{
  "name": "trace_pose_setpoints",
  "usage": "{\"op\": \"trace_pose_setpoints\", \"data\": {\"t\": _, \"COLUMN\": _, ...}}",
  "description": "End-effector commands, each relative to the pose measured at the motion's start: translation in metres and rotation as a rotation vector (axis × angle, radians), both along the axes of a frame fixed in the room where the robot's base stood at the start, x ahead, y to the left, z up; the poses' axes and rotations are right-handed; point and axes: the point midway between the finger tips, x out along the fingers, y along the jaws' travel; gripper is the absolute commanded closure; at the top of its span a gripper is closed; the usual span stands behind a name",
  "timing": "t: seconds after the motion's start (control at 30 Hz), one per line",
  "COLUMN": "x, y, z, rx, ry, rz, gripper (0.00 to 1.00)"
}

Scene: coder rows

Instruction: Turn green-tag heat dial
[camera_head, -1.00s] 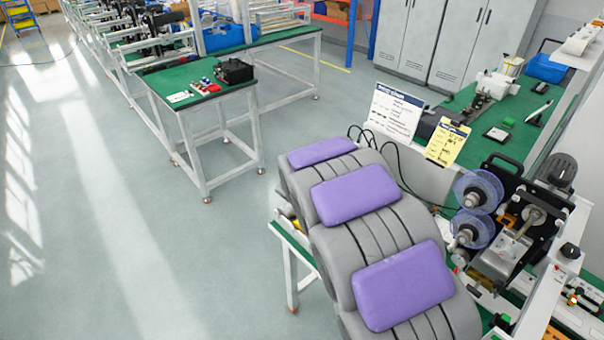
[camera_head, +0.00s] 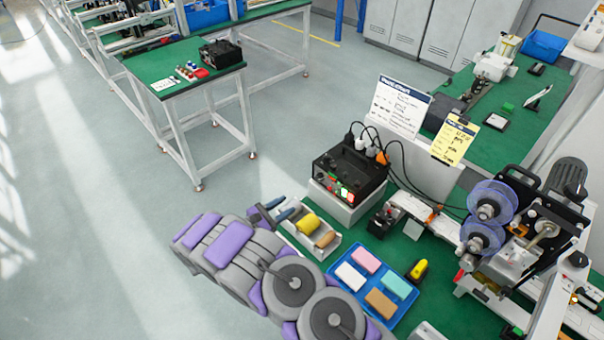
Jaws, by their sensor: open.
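A black control box (camera_head: 350,166) stands on a light base behind my arm, with small red, green and white controls on its front. I cannot tell which of these is the green-tag heat dial. The coder machine (camera_head: 540,225) stands at the right with clear blue-violet reels and a black round knob (camera_head: 577,259) on its frame. My grey arm with purple pads crosses the lower middle, left of and in front of the box.
A blue tray (camera_head: 340,298) with coloured blocks and a light tray (camera_head: 287,229) with a yellow roll lie beside my arm. A yellow-black object (camera_head: 417,270) lies on the green bench (camera_head: 405,250). Cables run behind the box. Open floor is at the left.

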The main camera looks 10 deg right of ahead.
Motion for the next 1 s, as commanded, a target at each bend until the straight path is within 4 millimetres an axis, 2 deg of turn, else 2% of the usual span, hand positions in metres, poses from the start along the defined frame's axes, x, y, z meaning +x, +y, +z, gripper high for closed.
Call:
{"op": "trace_pose_setpoints", "data": {"t": 0.03, "x": 0.000, "y": 0.006, "z": -0.008, "rx": -0.011, "ry": 0.010, "rz": 0.024, "gripper": 0.59}}
{"op": "trace_pose_setpoints", "data": {"t": 0.17, "x": 0.001, "y": 0.015, "z": -0.016, "rx": -0.024, "ry": 0.016, "rz": 0.062, "gripper": 0.59}}
{"op": "trace_pose_setpoints", "data": {"t": 0.37, "x": 0.008, "y": 0.008, "z": -0.019, "rx": -0.028, "ry": 0.018, "rz": 0.070, "gripper": 0.59}}
{"op": "trace_pose_setpoints", "data": {"t": 0.57, "x": 0.028, "y": -0.016, "z": -0.021, "rx": -0.030, "ry": 0.019, "rz": 0.070, "gripper": 0.59}}
{"op": "trace_pose_setpoints", "data": {"t": 1.0, "x": 0.078, "y": -0.088, "z": -0.020, "rx": -0.030, "ry": 0.018, "rz": 0.067, "gripper": 0.59}}
